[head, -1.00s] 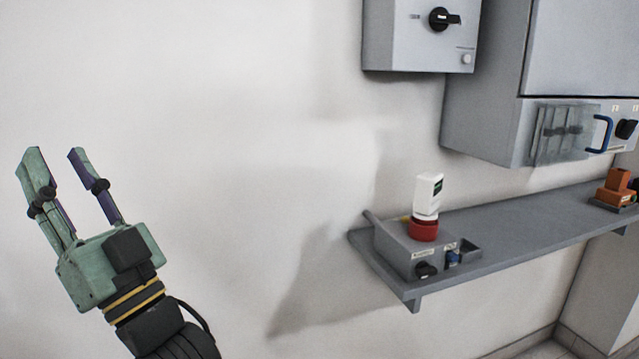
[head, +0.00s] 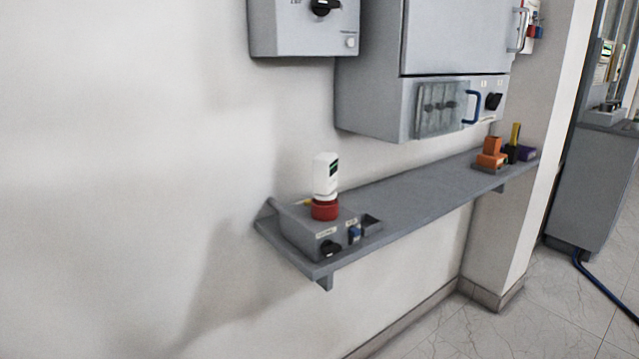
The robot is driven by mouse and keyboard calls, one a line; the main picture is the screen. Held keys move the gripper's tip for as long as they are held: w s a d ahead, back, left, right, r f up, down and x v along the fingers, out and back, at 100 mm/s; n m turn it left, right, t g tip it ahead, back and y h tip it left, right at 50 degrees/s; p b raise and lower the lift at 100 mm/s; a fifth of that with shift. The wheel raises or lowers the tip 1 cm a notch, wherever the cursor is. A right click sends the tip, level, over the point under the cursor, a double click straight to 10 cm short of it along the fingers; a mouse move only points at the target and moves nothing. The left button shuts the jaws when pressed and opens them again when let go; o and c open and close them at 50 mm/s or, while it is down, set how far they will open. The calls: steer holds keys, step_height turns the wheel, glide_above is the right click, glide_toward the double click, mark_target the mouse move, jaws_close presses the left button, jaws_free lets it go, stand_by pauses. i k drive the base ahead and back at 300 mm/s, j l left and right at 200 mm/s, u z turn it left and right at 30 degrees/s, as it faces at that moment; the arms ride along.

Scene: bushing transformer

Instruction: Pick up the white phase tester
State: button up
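The white phase tester (head: 325,174) stands upright in the head view, with a small dark-green display near its top. Its lower end meets a red ring-shaped base (head: 325,210) on a grey box (head: 306,236). The box sits at the left end of a grey wall shelf (head: 408,195). My gripper is outside the picture now.
Grey cabinets (head: 369,96) hang on the wall above the shelf, one with a blue handle (head: 473,107). Orange (head: 490,154) and purple (head: 528,153) items stand at the shelf's right end. The middle of the shelf is bare. A blue cable (head: 604,284) lies on the floor at right.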

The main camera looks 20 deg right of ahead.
mark_target(325, 166)
steer(key=i+j+z, duration=0.1)
steer(key=j+z, duration=0.65)
steer(key=j, duration=0.15)
steer(key=j+z, duration=0.4)
